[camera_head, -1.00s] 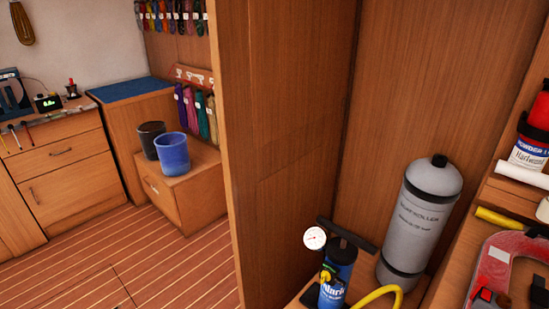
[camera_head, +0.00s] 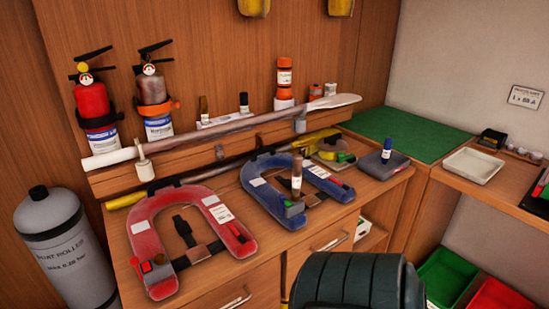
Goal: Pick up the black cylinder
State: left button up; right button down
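No plainly all-black cylinder stands out, and I cannot tell which item it is. A small dark cylinder (camera_head: 244,102) stands upright in a white holder on the wall ledge, with a brownish one (camera_head: 204,107) to its left. A brown, white-labelled cylinder (camera_head: 296,181) stands by the blue horseshoe-shaped vest (camera_head: 262,186) on the counter. A small blue-and-white cylinder (camera_head: 387,151) stands on a dark box at the counter's right. Neither of my grippers is in view.
A red horseshoe vest (camera_head: 145,236) lies on the counter's left. Two extinguishers (camera_head: 92,100) and a long paddle (camera_head: 240,128) line the wall. A grey tank (camera_head: 66,250) stands left. A dark ribbed object (camera_head: 357,281) blocks the front. A green-topped surface (camera_head: 410,135) is clear.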

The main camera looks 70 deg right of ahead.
aim_at(244, 95)
jog(key=z, duration=1.7)
jog(key=l+u, duration=0.35)
jog(key=l, duration=0.65)
jog(key=l+u, duration=0.3)
jog(key=l, duration=0.7)
jog(key=k, duration=0.05)
